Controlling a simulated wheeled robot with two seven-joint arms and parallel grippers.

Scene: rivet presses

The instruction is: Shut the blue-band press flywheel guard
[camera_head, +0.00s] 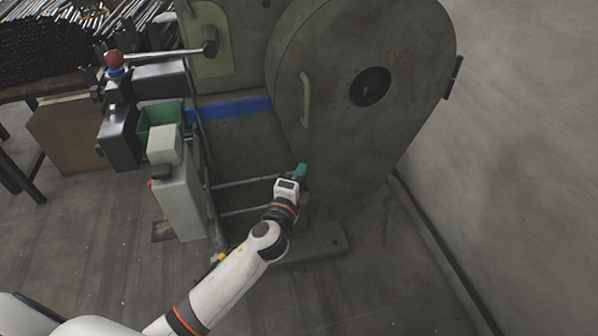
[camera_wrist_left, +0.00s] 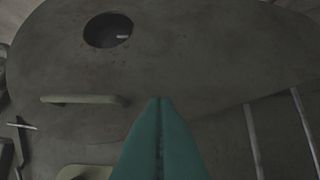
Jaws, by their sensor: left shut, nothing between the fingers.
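The blue-band press (camera_head: 236,106) stands in the middle of the head view, with a blue stripe across its dark grey body. Its flywheel guard (camera_head: 335,60) is a large rounded grey cover with a round dark hole and a pale vertical handle (camera_head: 306,100). My right gripper is not in view.
A lever with a red knob (camera_head: 114,58), a green bin (camera_head: 160,118) and a pale box-shaped pedestal (camera_head: 180,200) stand left of the press. A grey wall (camera_head: 520,120) is close on the right. Floor in front is clear. A rack of rods stands at the back left.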

